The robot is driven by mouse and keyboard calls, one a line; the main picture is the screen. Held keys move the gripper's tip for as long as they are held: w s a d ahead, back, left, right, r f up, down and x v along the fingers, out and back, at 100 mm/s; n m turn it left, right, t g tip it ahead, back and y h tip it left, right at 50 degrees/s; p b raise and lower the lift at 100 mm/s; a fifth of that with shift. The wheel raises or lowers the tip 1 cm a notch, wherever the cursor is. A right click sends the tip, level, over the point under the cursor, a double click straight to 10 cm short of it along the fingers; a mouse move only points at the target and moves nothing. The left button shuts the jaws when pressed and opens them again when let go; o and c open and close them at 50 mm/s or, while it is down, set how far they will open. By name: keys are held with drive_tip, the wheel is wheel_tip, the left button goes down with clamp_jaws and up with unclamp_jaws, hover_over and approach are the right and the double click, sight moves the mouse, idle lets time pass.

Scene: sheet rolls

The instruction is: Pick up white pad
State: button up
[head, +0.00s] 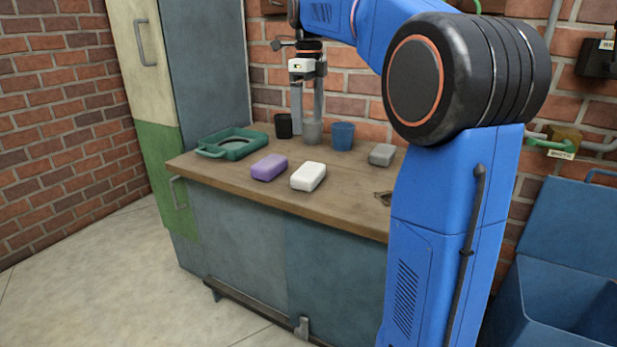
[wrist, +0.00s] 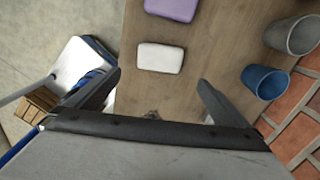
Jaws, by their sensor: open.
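The white pad (head: 309,177) is a rounded block lying flat on the wooden worktop (head: 222,171), near its front edge. In the wrist view the white pad (wrist: 160,58) lies just beyond the fingertips, roughly centred between them. My gripper (head: 308,112) hangs over the back part of the worktop in the head view. It is open and empty, and both fingers of my gripper (wrist: 159,78) show spread apart in the wrist view. No finger appears to touch the pad. The exact height above the worktop is hard to tell.
A purple pad (head: 269,167) lies left of the white one. A green tray (head: 211,153) sits at the back left. A black cup (head: 283,125), a grey cup (head: 312,132) and a blue cup (head: 342,136) stand along the back. A grey pad (head: 382,155) lies right.

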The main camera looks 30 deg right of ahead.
sight(309, 169)
wheel_tip(309, 169, down, 17)
drive_tip(key=shift+r, duration=0.1)
idle(0.7)
drive_tip(key=shift+c, duration=0.6)
drive_tip(key=c, duration=0.6)
drive_tip(key=shift+r, duration=0.1)
wheel_tip(309, 169, up, 10)
drive_tip(key=shift+f, duration=0.1)
